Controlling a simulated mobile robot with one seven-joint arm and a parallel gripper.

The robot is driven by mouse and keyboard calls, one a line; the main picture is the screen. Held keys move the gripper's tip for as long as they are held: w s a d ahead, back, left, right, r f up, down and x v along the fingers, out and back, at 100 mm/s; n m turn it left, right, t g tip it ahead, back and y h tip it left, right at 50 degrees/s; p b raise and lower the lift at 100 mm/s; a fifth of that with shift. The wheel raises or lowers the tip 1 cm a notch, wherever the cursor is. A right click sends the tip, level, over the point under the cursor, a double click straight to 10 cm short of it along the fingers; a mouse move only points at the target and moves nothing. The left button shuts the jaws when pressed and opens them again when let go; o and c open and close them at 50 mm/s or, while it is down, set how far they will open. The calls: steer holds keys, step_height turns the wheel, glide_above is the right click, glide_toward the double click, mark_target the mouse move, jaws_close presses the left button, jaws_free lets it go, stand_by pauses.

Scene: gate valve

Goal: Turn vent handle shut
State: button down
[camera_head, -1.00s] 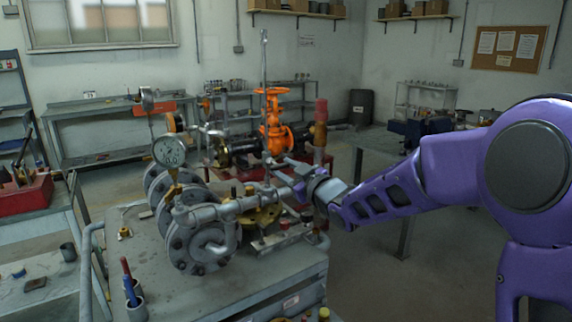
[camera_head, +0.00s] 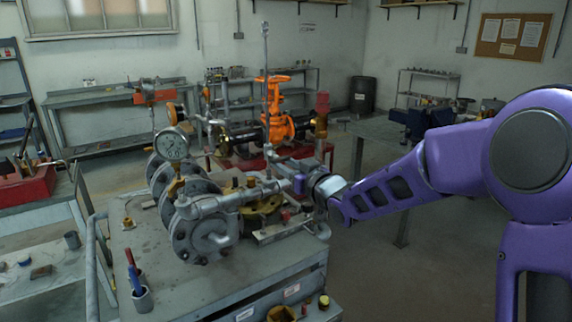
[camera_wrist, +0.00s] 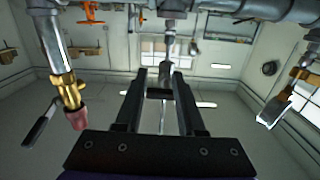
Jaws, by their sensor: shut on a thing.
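In the head view, my gripper (camera_head: 279,164) reaches in from the right to the pipework above the bench. There the handle is hidden by my gripper and the pipes. A pipe run with a round pressure gauge (camera_head: 172,144) and grey flanges (camera_head: 203,232) stands beside it.
An orange gate valve (camera_head: 276,118) stands behind my gripper. A red-topped upright pipe (camera_head: 322,104) is close to its right. In the wrist view, a brass-fitted pipe (camera_wrist: 68,92) hangs at left. A cup with pens (camera_head: 139,296) is on the bench front.

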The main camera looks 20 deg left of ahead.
steer(key=shift+s+a+r+y, duration=0.2)
steer(key=shift+a+r, duration=0.2)
steer(key=shift+r, duration=0.2)
steer(key=shift+s+a+r+y, duration=0.2)
steer(key=shift+a+r, duration=0.15)
steer(key=shift+r, duration=0.25)
steer(key=c, duration=1.5)
jaws_free()
steer(key=shift+a, duration=0.1)
steer(key=o, duration=0.5)
steer(key=shift+w+f, duration=0.1)
steer(key=shift+c, duration=0.2)
steer(key=o, duration=1)
steer(key=shift+w, duration=0.1)
steer(key=shift+c, duration=0.2)
steer(key=shift+s+d+f, duration=0.15)
steer(key=shift+s+d, duration=0.05)
steer(key=shift+d, duration=0.05)
steer(key=f+v, duration=0.1)
steer(key=v, duration=1.6)
steer(key=shift+d+h, duration=0.4)
steer(key=shift+w, duration=0.15)
